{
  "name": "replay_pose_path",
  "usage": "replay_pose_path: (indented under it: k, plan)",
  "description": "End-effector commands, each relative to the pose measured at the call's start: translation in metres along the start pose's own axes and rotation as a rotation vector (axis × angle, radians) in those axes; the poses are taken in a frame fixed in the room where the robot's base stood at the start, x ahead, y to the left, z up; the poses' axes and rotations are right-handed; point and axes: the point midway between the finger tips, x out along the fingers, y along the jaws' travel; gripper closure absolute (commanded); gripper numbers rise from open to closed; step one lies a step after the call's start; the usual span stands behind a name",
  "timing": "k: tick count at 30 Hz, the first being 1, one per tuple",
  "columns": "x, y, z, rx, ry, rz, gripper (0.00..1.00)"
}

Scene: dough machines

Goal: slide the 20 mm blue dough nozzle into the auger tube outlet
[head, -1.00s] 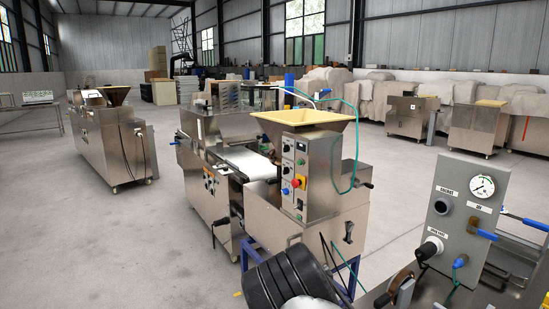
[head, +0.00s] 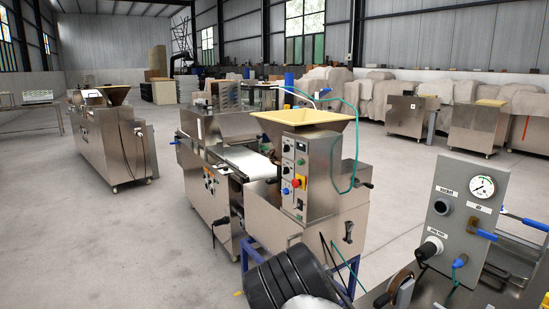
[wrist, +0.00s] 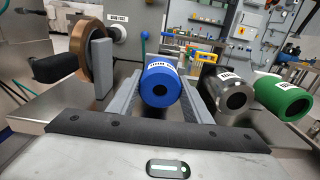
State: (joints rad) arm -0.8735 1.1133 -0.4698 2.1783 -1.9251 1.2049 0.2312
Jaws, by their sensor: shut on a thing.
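In the head view the gripper and nozzle cannot be made out; my black ribbed arm shows at the bottom edge. A grey panel (head: 470,215) at the right of the head view carries a dark round port (head: 443,207). I cannot tell for sure which opening is the auger tube outlet.
A metal nozzle (wrist: 234,92) and a green nozzle (wrist: 283,97) lie right of the gripper in the wrist view. A bronze ring (wrist: 98,62) stands at left beside a dark cylinder (wrist: 60,68).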

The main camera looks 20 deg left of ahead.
Motion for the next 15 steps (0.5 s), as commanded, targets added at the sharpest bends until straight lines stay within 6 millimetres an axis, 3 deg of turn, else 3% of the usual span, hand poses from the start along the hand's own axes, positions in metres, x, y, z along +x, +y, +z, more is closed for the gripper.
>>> replay_pose_path:
  k: [15]
  plan:
    - [-0.0053,0.0002,0.0004,0.0,0.0,0.0,0.82]
